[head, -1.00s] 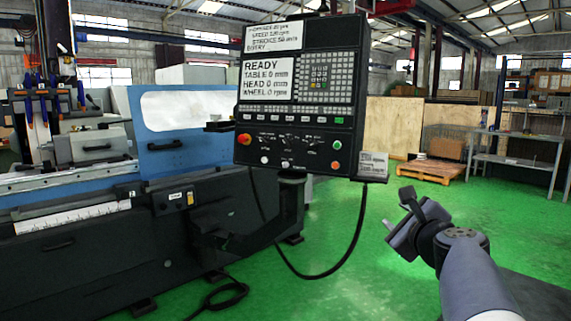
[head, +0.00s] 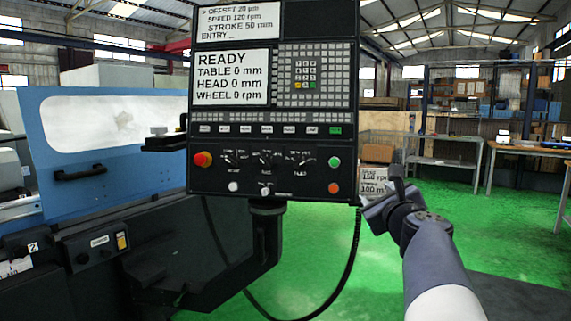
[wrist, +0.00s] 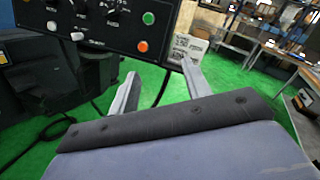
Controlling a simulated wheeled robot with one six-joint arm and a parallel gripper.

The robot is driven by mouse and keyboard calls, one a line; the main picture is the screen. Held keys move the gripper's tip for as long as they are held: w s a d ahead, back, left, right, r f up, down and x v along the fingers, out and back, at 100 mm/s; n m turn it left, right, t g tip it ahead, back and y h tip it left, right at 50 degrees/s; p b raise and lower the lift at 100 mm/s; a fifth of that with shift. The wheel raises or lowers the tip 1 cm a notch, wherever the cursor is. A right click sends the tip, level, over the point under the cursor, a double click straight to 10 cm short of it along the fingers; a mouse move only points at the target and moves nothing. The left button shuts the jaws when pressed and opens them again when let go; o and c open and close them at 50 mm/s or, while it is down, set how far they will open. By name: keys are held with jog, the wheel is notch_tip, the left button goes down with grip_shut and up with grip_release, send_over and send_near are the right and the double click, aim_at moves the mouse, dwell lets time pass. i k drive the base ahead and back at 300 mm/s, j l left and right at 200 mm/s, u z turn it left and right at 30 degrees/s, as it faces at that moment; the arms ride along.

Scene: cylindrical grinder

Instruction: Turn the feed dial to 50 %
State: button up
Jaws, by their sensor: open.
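The control panel (head: 272,110) faces me in the middle of the head view. Its lower strip carries a row of small black dials: a left dial (head: 229,158), a middle dial (head: 265,159) and a right dial (head: 300,160). Their labels are too small to read, so I cannot tell which is the feed dial or its setting. My gripper (head: 378,195) is beside the panel's lower right corner, apart from the dials. In the wrist view its two fingers (wrist: 160,74) are spread and empty, below the panel. A dial (wrist: 112,16) shows there near the top edge.
A red emergency knob (head: 202,159) sits left of the dials; green (head: 334,162) and orange (head: 334,188) buttons sit right. A small sign (head: 374,180) hangs at the panel's lower right. A black cable (head: 350,260) loops below.

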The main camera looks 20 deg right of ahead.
aim_at(300, 164)
jog(key=i+j, duration=0.25)
jog(key=i, duration=0.3)
jog(key=i+j+z, duration=0.15)
jog(key=i, duration=0.5)
